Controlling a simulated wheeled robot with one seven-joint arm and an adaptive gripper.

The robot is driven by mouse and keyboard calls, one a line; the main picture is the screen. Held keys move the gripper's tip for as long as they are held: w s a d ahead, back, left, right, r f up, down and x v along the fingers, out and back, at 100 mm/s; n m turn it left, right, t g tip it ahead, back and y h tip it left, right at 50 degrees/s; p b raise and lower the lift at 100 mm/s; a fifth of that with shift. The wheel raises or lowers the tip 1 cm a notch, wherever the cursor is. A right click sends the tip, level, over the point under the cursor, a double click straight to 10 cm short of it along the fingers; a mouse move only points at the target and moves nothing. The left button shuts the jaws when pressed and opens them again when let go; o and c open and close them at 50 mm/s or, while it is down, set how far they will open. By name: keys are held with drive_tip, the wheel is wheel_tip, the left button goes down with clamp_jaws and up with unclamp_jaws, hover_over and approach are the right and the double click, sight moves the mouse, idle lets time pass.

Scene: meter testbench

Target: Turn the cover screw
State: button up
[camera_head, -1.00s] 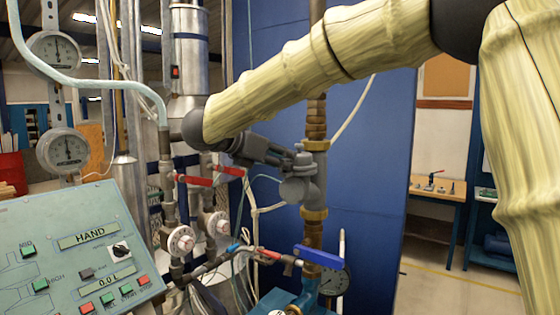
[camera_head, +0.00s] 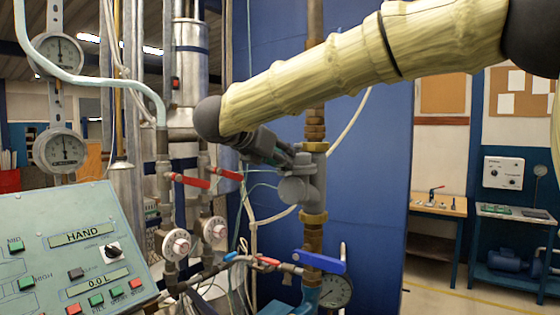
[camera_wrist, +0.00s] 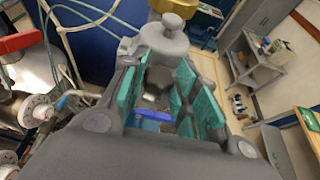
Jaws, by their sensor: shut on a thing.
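A grey meter fitting (camera_head: 297,189) with a round face sits on the vertical brass pipe in the head view. Its stepped round top (camera_wrist: 167,38) shows at the upper middle of the wrist view, with a small knob above. My gripper (camera_head: 298,160) reaches down from the left to the upper part of this fitting. In the wrist view my gripper (camera_wrist: 152,52) has its teal-padded fingers on either side of the grey part and is shut on it. The fingers hide the contact, and I cannot make out the cover screw separately.
A blue lever valve (camera_head: 319,262) and a pressure gauge (camera_head: 336,290) are below the fitting. Red-handled valves (camera_head: 188,181) stand to the left. A control panel (camera_head: 80,250) reading HAND is at lower left. A blue panel (camera_head: 370,190) stands behind.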

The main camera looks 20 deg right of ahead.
drive_tip(key=o, duration=1)
drive_tip(key=v, duration=1.2)
